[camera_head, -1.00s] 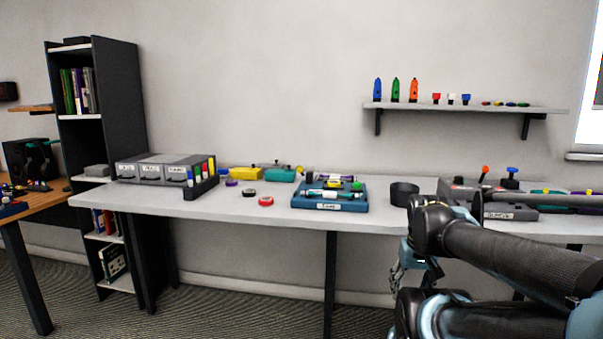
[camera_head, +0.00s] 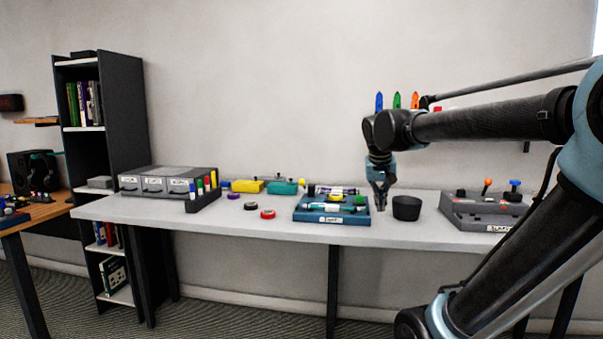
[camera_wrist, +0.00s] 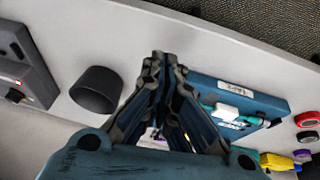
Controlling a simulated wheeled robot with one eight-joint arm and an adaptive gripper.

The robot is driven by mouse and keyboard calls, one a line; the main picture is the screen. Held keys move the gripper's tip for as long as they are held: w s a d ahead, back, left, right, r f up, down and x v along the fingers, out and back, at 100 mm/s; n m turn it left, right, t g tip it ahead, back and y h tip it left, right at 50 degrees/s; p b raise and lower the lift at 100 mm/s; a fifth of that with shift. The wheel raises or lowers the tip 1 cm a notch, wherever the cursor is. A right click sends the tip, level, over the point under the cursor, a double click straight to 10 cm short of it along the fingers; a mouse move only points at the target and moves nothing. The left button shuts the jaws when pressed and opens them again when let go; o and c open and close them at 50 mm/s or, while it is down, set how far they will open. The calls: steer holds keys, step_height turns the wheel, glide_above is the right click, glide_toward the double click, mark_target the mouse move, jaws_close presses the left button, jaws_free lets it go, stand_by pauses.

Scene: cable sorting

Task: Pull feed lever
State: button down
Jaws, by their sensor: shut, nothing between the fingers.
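A grey control box (camera_head: 468,210) sits on the right of the table, with an orange-topped lever (camera_head: 487,184) and a blue-topped knob (camera_head: 514,186) standing up from it. I cannot tell which is the feed lever; the box's front label is too small to read. Part of the box shows at the left edge of the wrist view (camera_wrist: 36,68). My gripper (camera_head: 380,207) points down to the left of the box, apart from it, between the blue tray and the black cup. In the wrist view my gripper (camera_wrist: 164,58) is shut and empty.
The black cup (camera_head: 406,208) stands between my gripper and the control box. The blue tray (camera_head: 331,218) holding several small parts lies just left of my gripper. Drawers (camera_head: 152,184) and loose coloured pieces lie further left. A wall shelf is behind my arm.

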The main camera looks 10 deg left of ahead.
steer(key=w+a+r+t, duration=0.1)
steer(key=w+a+r, duration=0.4)
steer(key=a, duration=0.4)
steer(key=w+a+r+t, duration=0.1)
steer(key=w+a+r, duration=0.5)
steer(key=a, duration=0.4)
steer(key=w+a+r+t, duration=0.1)
steer(key=w+a+r, duration=0.4)
steer(key=a, duration=0.4)
steer(key=shift+w+a+r+y, duration=0.2)
steer(key=shift+w+a+y, duration=0.1)
steer(key=shift+w, duration=0.4)
steer(key=shift+d, duration=0.1)
glide_above(303, 185)
steer(key=w, duration=0.2)
steer(key=f, duration=0.5)
steer(key=a+f, duration=0.1)
steer(key=f, duration=0.2)
steer(key=shift+f, duration=0.1)
steer(key=f, duration=0.3)
steer(key=shift+s+d, duration=0.1)
steer(key=shift+s, duration=0.2)
steer(key=shift+s+f, duration=0.1)
steer(key=shift+f, duration=0.35)
steer(key=shift+d, duration=0.15)
